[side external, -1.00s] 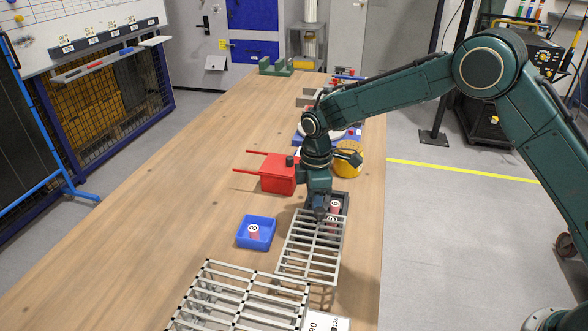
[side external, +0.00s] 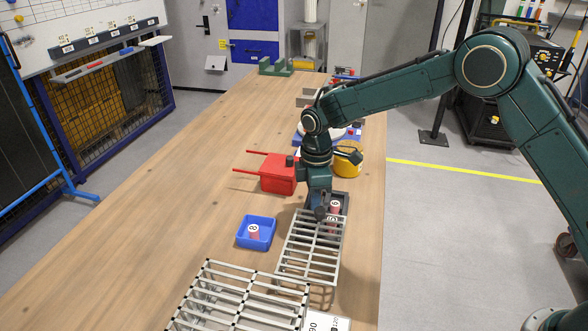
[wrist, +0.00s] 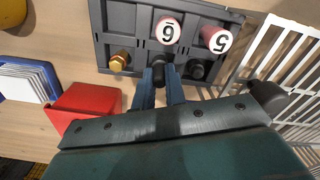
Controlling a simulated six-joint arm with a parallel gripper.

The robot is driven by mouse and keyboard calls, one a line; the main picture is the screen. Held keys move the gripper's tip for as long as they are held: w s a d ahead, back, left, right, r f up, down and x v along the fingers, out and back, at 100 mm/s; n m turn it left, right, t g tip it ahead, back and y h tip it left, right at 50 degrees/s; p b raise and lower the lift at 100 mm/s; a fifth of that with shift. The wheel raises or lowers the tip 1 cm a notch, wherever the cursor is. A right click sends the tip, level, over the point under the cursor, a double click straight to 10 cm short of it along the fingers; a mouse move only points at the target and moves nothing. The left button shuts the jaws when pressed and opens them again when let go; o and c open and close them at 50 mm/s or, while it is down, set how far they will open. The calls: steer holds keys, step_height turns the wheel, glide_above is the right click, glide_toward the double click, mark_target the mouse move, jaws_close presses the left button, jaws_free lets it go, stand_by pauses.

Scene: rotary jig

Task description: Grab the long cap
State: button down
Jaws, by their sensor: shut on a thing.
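My gripper (wrist: 162,84) reaches down into the dark grey compartment tray (wrist: 118,18). In the wrist view its two fingers are shut on a black cap (wrist: 163,70) in a middle compartment of the near row. The fingers hide much of this cap, so its length cannot be told. Another black cap (wrist: 200,69) sits in the compartment to its right, and a brass hex part (wrist: 119,60) in the one to its left. In the side view my gripper (side external: 320,213) is at the tray's near left part and hides some of it.
Two red numbered cylinders (wrist: 167,32) (wrist: 216,39) stand in the tray's far row. A pale slatted rack (side external: 310,255) lies close by the tray. A blue bin (side external: 256,232) with a red cylinder and a red box (side external: 278,175) are to the left. The table's left side is clear.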

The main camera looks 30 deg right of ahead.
step_height(320, 180, up, 20)
steer(key=shift+f, duration=0.25)
stand_by(0.3)
steer(key=shift+a, duration=0.1)
stand_by(0.5)
